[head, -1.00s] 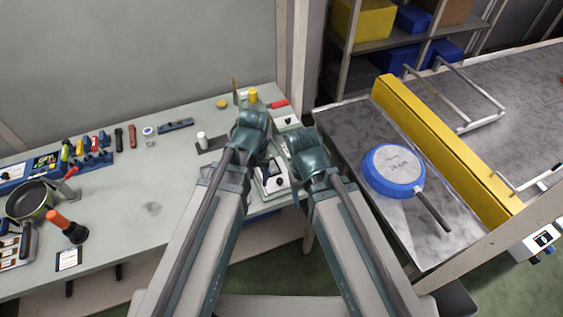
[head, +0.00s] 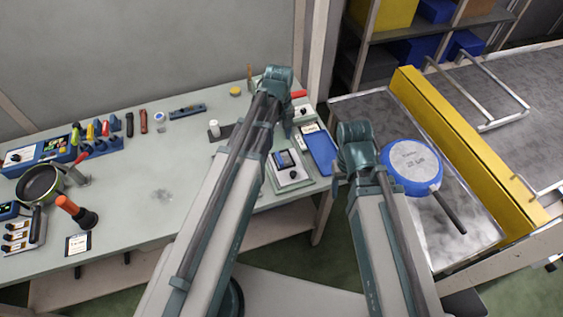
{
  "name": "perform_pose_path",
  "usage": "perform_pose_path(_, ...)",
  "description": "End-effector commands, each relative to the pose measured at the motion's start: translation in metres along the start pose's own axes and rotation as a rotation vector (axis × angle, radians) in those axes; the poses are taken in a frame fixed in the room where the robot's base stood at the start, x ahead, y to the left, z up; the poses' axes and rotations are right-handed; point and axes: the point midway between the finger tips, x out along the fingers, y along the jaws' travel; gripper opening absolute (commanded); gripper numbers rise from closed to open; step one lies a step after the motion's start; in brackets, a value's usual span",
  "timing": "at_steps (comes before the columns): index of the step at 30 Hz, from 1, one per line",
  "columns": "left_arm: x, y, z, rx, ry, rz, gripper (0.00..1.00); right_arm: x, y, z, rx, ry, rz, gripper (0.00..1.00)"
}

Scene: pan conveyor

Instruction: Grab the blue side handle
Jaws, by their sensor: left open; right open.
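The workbench (head: 160,190) also holds a green pan (head: 40,185), an orange-handled tool (head: 76,210), a grey device (head: 290,172) and a flat blue item (head: 319,150). A yellow barrier (head: 460,135) runs behind the blue pan. The bench's middle left is clear.

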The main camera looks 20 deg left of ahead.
Motion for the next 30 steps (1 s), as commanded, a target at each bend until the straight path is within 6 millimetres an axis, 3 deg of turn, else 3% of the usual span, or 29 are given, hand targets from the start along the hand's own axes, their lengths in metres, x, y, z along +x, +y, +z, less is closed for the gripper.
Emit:
perform_pose_path(1,0.015,0.000,0.000,0.001,0.000,0.000,0.57,0.015,-0.001,-0.001,0.000,0.000,0.000,0.62)
perform_pose_path(10,0.056,0.000,0.000,0.001,0.000,0.000,0.57,0.056,-0.005,-0.003,0.002,0.000,0.000,0.62)
perform_pose_path(23,0.067,0.000,0.000,0.001,0.000,0.000,0.57,0.067,-0.006,-0.004,0.001,0.000,0.000,0.62)
perform_pose_path(30,0.094,-0.001,0.001,0.001,0.000,0.000,0.57,0.093,-0.009,-0.005,0.001,0.000,0.000,0.62)
